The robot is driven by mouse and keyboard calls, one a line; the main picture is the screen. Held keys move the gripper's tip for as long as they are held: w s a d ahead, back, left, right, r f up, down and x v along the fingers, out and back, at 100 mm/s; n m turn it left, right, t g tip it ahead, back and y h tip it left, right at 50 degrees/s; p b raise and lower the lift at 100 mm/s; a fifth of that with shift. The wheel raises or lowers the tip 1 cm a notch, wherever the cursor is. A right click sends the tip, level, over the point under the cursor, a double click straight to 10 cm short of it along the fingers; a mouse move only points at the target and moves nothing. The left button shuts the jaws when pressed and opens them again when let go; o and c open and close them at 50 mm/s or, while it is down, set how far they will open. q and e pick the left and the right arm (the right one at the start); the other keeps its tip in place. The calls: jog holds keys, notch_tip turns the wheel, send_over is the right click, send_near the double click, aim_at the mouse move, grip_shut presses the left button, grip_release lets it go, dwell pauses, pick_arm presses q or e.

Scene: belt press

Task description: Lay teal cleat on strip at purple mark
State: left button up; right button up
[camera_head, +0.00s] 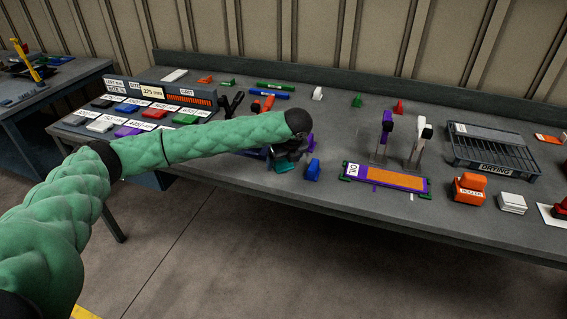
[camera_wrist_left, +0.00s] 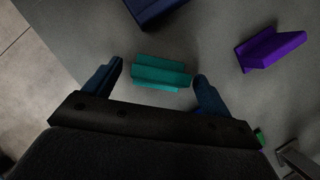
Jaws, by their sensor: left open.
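The teal cleat (camera_wrist_left: 160,74) lies on the bench top in the left wrist view. My left gripper (camera_wrist_left: 158,72) is open, with one blue fingertip toward each end of the cleat. The cleat appears between the fingers and is not gripped. In the head view my left gripper (camera_head: 287,158) hangs low over the bench, and the cleat is mostly hidden beneath it. My right gripper is not in view.
A blue cleat (camera_head: 313,170) stands right of my gripper. A purple cleat (camera_wrist_left: 272,50) also lies close by. Two upright posts (camera_head: 383,140) stand behind the strip. An orange block (camera_head: 469,188) and a drying rack (camera_head: 493,148) are farther right. Colored blocks line the back.

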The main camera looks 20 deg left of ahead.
aim_at(284, 161)
pick_arm(q)
jog(key=c, duration=1.2)
jog(key=shift+o, duration=0.2)
